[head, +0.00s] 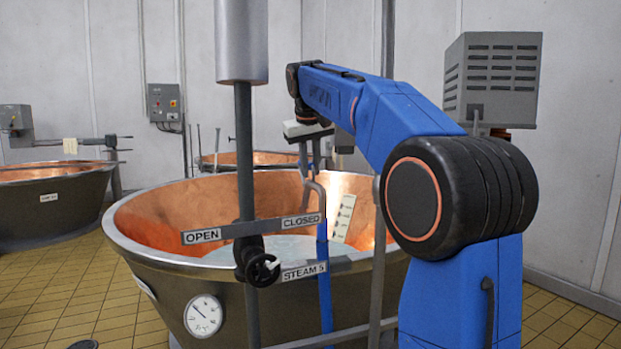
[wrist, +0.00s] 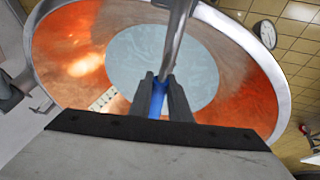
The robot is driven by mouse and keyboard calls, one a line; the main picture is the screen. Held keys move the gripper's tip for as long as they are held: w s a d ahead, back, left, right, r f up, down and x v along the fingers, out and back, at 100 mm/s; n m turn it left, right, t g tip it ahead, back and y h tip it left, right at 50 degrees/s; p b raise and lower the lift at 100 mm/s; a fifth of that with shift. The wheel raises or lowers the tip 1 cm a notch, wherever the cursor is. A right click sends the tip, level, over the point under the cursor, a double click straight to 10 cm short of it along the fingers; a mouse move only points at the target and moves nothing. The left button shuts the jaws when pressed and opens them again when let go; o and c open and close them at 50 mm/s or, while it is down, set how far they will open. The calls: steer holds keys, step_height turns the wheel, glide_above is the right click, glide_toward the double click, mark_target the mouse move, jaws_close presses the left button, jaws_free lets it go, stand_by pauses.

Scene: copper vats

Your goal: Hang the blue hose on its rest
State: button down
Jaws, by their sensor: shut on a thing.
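My gripper (head: 310,168) is over the near copper vat, pointing down. In the wrist view its two fingers (wrist: 159,82) are closed on the blue hose (wrist: 158,100), and a grey metal tube (wrist: 178,45) runs on from there. In the head view the blue hose (head: 323,285) hangs down at the vat's front, below a bent grey metal tube (head: 317,192) near the fingers. Where hose and tube join is hard to make out. I cannot pick out the hose's rest with certainty in either view.
The copper vat (head: 128,240) holds pale liquid and a white scale strip (head: 343,219). A vertical pipe with a valve handwheel (head: 262,270) and OPEN and CLOSED signs stands before it. A thin grey post (head: 378,270) stands right of the hose. Another vat (head: 45,215) is at left.

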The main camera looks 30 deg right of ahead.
steer(key=shift+r, duration=4.2)
